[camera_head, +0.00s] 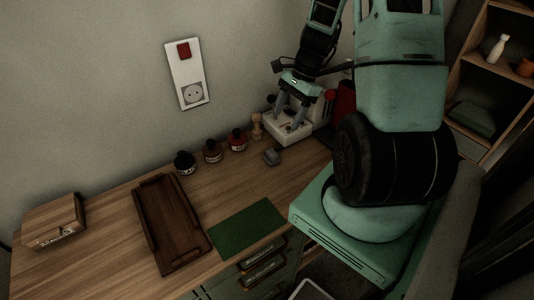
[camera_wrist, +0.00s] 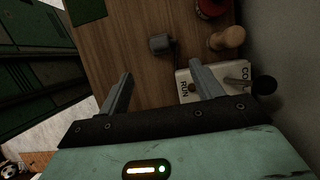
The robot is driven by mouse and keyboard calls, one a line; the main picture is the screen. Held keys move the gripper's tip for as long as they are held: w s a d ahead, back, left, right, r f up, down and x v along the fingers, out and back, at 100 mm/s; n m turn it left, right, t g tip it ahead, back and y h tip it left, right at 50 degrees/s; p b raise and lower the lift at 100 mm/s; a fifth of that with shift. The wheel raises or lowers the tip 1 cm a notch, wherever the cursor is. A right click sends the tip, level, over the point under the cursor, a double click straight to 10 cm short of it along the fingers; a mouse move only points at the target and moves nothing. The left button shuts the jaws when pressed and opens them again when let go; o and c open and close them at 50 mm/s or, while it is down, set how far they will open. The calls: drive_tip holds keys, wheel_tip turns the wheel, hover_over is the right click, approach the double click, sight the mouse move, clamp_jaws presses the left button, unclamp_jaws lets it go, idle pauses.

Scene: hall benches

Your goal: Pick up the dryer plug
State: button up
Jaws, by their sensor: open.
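The dryer plug, a small dark grey block (camera_head: 272,157), lies on the wooden bench near the white switch box. In the wrist view the plug (camera_wrist: 160,44) shows beyond my fingertips, roughly centred between them, with a short dark cord at its right side. My gripper (camera_head: 291,116) is open and empty, over or beside the white box in the head view. In the wrist view my gripper (camera_wrist: 160,70) has its fingers spread, apart from the plug. The far end of the cord is hidden.
A wooden peg (camera_head: 257,126) and several dark bottles (camera_head: 212,152) line the wall. A wall socket (camera_head: 193,94) hangs above. A brown tray (camera_head: 150,209) and green mat (camera_head: 247,227) lie on the bench.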

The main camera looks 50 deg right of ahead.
sight(271, 152)
drive_tip(key=p+x, duration=0.1)
drive_tip(key=x, duration=0.7)
drive_tip(key=shift+a+f, duration=0.2)
drive_tip(key=shift+f, duration=0.05)
drive_tip(key=shift+a+p+x, duration=0.15)
drive_tip(key=shift+p+x, duration=0.25)
drive_tip(key=shift+x, duration=0.9)
drive_tip(key=shift+a+p+x, duration=0.15)
drive_tip(key=shift+p+x, duration=0.25)
drive_tip(key=shift+x, duration=0.9)
drive_tip(key=shift+r, duration=0.15)
drive_tip(key=c, duration=1)
